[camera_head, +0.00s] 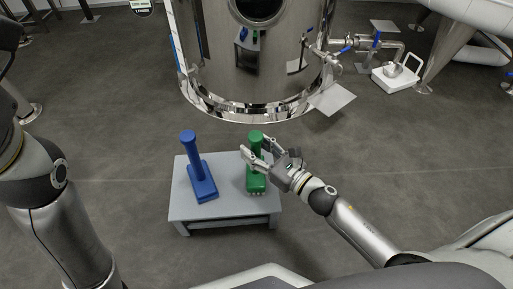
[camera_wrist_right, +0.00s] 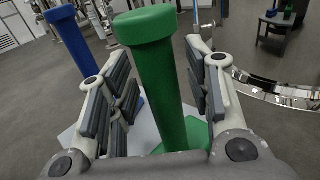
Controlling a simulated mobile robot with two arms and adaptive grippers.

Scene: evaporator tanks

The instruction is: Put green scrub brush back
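The green scrub brush (camera_head: 256,181) stands with its handle up on the right part of a small grey table (camera_head: 224,207). My right gripper (camera_head: 254,153) reaches in from the right at its handle. In the right wrist view the green handle (camera_wrist_right: 152,75) rises between the two open fingers of my right gripper (camera_wrist_right: 158,100), with a visible gap at least on the right side. My left arm shows at the left edge of the head view, but its gripper is out of the picture.
A blue scrub brush (camera_head: 198,172) stands upright on the left part of the same table, close to the green one. A shiny steel tank (camera_head: 250,70) stands just behind the table. Valves and a pipe (camera_head: 370,45) are at the back right.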

